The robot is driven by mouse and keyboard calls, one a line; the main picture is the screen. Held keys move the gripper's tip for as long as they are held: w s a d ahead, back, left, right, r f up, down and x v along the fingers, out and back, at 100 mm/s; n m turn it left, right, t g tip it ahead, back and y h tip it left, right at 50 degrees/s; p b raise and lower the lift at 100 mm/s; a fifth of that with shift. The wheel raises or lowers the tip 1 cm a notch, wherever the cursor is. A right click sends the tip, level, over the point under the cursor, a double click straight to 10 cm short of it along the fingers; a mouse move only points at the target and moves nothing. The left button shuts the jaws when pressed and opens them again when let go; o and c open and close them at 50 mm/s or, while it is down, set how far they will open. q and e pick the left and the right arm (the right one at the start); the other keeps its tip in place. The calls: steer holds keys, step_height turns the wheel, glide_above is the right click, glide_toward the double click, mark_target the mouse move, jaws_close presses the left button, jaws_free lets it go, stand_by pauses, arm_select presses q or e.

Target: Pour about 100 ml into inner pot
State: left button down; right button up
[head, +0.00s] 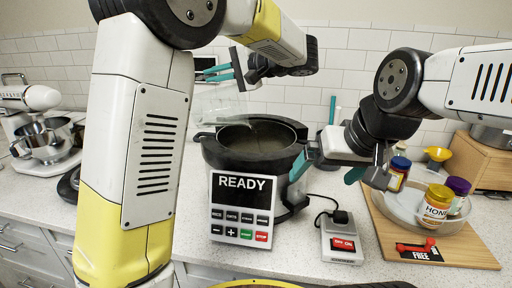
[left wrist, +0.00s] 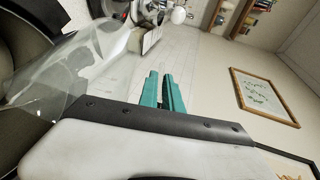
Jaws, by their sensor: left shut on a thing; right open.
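A black cooker (head: 230,165) stands on the counter with its lid off. Its front panel reads READY. The dark inner pot (head: 258,138) is inside; a greyish surface shows in it. My left gripper (head: 217,73) is above and behind the cooker's left side, shut on a clear jug (head: 216,106), which hangs tilted over the pot's back left rim. The jug also shows in the left wrist view (left wrist: 60,75); its liquid level is hard to make out. My right gripper (head: 326,168) is open at the cooker's right side, its left finger near the rim.
A switch box (head: 341,243) with a plug stands right of the cooker. A wooden board (head: 455,252) holds a glass tray (head: 400,208), a honey jar (head: 436,205) and other jars. A stand mixer (head: 35,135) is at the left.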

mark_target(194, 96)
arm_select(q)
steer(key=shift+d+r+p, duration=0.1)
steer(key=shift+d+p, duration=0.25)
steer(key=shift+d, duration=0.05)
steer(key=a+h, duration=0.1)
steer(key=a, duration=0.1)
steer(key=a+h, duration=0.1)
steer(key=a, duration=0.1)
steer(key=a+n+g+h, duration=0.1)
steer(key=a, duration=0.1)
steer(key=shift+a+f, duration=0.3)
steer(key=shift+w+d, duration=0.1)
steer(key=shift+a+f+h+b, duration=0.15)
steer(key=shift+a+h+b, duration=0.15)
steer(key=shift+h, duration=0.2)
stand_by(1.1)
steer(key=shift+a, duration=0.2)
steer(key=w+a+f+n+g+h+b, duration=0.1)
steer(key=a+f+n+h+b, duration=0.1)
steer(key=a+f+h+b, duration=0.3)
steer(key=a+h, duration=0.3)
steer(key=h, duration=0.2)
steer(key=shift+a+f+n, duration=0.15)
steer(key=shift+a+n, duration=0.1)
steer(key=shift+n, duration=0.15)
